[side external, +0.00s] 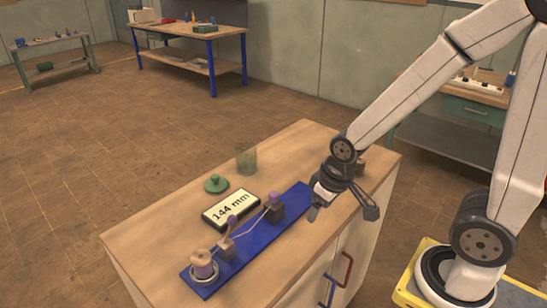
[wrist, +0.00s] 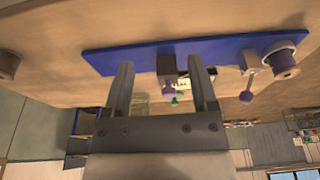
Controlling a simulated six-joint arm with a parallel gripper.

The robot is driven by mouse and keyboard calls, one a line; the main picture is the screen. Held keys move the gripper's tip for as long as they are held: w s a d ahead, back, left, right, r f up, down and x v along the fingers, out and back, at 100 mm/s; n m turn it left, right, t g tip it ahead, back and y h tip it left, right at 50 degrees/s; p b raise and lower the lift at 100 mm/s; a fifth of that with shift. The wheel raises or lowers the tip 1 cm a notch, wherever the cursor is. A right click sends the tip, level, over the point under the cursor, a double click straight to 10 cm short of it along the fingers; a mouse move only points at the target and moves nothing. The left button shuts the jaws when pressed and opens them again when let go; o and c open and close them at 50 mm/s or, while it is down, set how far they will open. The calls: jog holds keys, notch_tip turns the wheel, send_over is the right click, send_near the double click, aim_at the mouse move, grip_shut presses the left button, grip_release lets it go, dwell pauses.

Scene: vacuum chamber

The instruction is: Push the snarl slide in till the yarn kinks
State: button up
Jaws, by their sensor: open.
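A long blue board (side external: 247,238) lies on the wooden bench top. On it a dark block with a purple knob (side external: 274,207), which looks like the slide, stands toward the right. A tan post with a purple knob (side external: 227,246) and a pale spool with a purple band (side external: 204,265) stand toward the left end. A pale strand runs between post and block; I cannot tell whether it is kinked. My gripper (side external: 342,212) is open and empty near the board's right end. In the wrist view the block (wrist: 167,70) appears between the fingers, apart from both.
A display reading 144 mm (side external: 231,209) lies beside the board. A green lid (side external: 216,184) and a greenish glass (side external: 246,157) stand behind it. A brown round piece (wrist: 8,65) sits beyond the board's end. The bench top's left part is clear.

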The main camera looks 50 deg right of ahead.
notch_tip(320, 180, up, 5)
jog(key=n+g, duration=0.3)
jog(key=n, duration=2.4)
send_over(274, 193)
jog(key=shift+f, duration=0.1)
jog(key=shift+f, duration=3.8)
grip_shut()
jog(key=shift+a, duration=0.1)
